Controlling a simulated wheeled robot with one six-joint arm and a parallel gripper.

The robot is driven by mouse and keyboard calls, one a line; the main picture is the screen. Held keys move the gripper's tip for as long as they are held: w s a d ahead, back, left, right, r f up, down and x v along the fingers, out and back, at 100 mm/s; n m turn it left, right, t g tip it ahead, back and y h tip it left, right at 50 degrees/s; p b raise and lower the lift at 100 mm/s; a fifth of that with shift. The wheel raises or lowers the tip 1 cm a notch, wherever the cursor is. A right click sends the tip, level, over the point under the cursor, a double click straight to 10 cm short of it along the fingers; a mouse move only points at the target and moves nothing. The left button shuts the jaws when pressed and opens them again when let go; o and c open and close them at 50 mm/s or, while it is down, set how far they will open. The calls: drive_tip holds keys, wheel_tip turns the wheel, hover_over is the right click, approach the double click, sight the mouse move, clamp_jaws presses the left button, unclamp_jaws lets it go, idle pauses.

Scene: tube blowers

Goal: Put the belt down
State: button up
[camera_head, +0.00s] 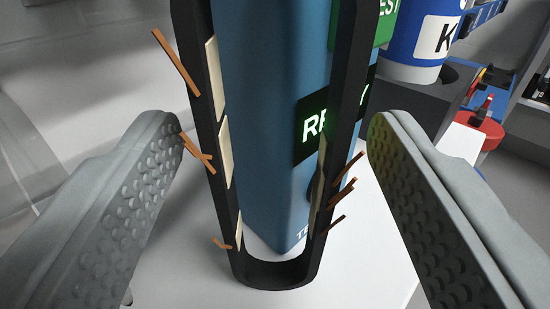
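The belt (274,277) is a black loop with cream pads and several loose copper-coloured strips along its sides. It stands around the front of a blue tester column (262,140), its rounded lower end toward me above the white surface. My gripper (275,145) is open. Its two grey, dimpled fingers are at the left and right of the belt, with a gap on each side; the left fingertip is close to a copper strip. The upper end of the belt is out of view. I cannot tell what the belt rests on.
The column has a lit green "RE..." display (314,124), partly covered by the belt, and a green sign (384,24). White surface (180,270) lies clear at the lower left.

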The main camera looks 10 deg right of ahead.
drive_tip(key=shift+r, duration=0.15)
drive_tip(key=s+a, duration=0.2)
drive_tip(key=s, duration=1)
